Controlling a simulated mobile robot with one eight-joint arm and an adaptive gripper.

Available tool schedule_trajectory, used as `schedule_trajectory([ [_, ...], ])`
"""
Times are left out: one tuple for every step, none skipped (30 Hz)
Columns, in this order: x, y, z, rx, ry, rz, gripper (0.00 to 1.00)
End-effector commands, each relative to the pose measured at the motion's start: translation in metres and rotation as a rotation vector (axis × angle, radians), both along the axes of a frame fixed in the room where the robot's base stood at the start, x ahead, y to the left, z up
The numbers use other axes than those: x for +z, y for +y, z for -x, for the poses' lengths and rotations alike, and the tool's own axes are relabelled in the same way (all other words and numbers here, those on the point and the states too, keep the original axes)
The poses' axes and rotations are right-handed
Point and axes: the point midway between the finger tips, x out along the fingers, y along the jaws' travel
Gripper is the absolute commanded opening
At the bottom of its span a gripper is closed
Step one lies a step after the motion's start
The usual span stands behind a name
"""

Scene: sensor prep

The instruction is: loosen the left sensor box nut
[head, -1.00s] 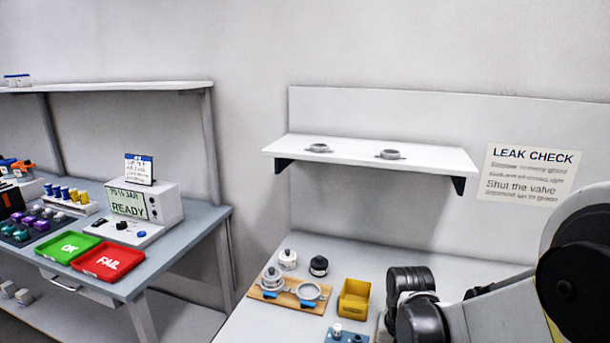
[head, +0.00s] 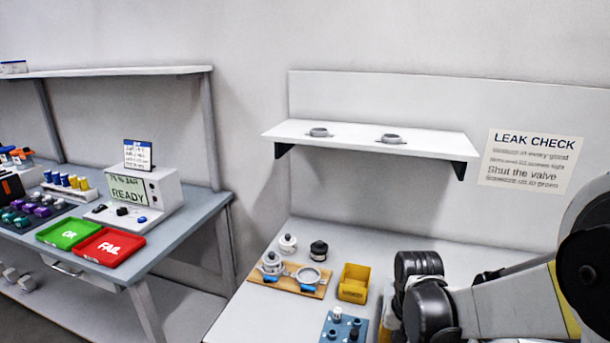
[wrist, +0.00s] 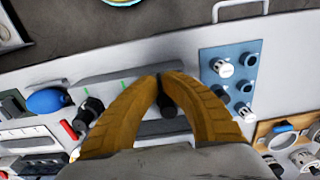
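In the wrist view my gripper (wrist: 163,77) has its two brown fingers curved in, tips almost meeting. A dark cylindrical piece (wrist: 167,104), seemingly the left nut, stands between them, and the fingertips seem closed on it. The sensor box (wrist: 118,84) appears as a pale grey body with green marks beneath the fingers, which hide much of it. A second black nut (wrist: 90,108) stands left of the fingers in this view, which is turned round against the head view. In the head view my arm hides the box and gripper.
A blue plate (head: 327,325) with several fittings and a wooden board (head: 258,278) with clamp rings lie nearby. A yellow bin (head: 354,283) stands beside them. In the wrist view a blue bulb (wrist: 47,101) lies left of the box. A drawer handle (wrist: 238,8) marks the bench front.

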Motion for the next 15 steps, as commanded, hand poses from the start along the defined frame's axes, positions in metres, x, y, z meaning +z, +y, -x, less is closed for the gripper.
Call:
schedule_trajectory([
  [0.0, -0.001, 0.001, -0.001, -0.002, 0.002, 0.0],
  [0.0, 0.0, 0.002, -0.001, -0.002, 0.002, 0.0],
  [0.0, 0.0, 0.004, -0.001, -0.002, 0.002, 0.0],
  [0.0, 0.0, 0.005, -0.001, -0.002, 0.002, 0.0],
  [0.0, 0.0, 0.006, -0.001, -0.001, 0.001, 0.0],
  [0.0, 0.0, 0.007, -0.001, -0.001, 0.001, 0.0],
  [0.001, 0.001, 0.007, -0.001, -0.001, 0.001, 0.0],
  [0.002, 0.001, 0.007, -0.001, -0.001, 0.001, 0.0],
  [0.005, 0.001, 0.007, 0.0, 0.0, 0.001, 0.0],
  [0.008, 0.001, 0.007, 0.0, 0.0, 0.001, 0.0],
  [0.011, 0.001, 0.007, 0.0, 0.0, 0.001, 0.0],
  [0.016, 0.001, 0.007, 0.0, 0.0, 0.001, 0.0],
  [0.02, 0.001, 0.007, 0.0, 0.0, 0.001, 0.0],
  [0.024, 0.001, 0.007, 0.0, 0.0, 0.001, 0.0],
  [0.03, 0.001, 0.007, 0.0, 0.0, 0.001, 0.0],
])
